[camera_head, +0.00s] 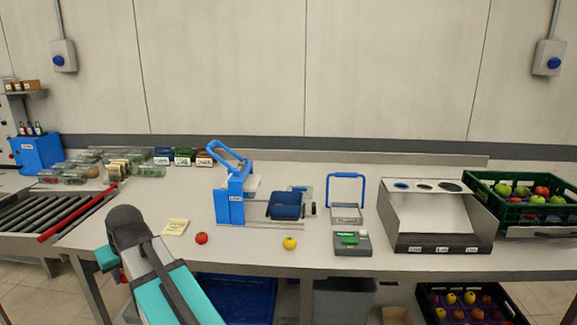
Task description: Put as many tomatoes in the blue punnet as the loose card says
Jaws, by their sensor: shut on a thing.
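A loose pale-yellow card (174,227) lies on the bench at left of centre; its writing is too small to read. A red round fruit (201,238), which looks like a tomato, lies just right of the card. A yellow round fruit (289,243) lies farther right near the front edge. A dark blue punnet-like container (285,207) sits in the blue-and-grey bench machine; its inside cannot be made out. My arm rises at lower left, in front of the bench. My gripper is not in view, so its hold cannot be seen.
A green crate (510,214) of red and green fruit stands at far right beside a grey sorting box (399,226). A small scale-like device (352,246) stands at centre right. Clear packs (152,171) crowd the back left. A roller conveyor (40,215) is at far left.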

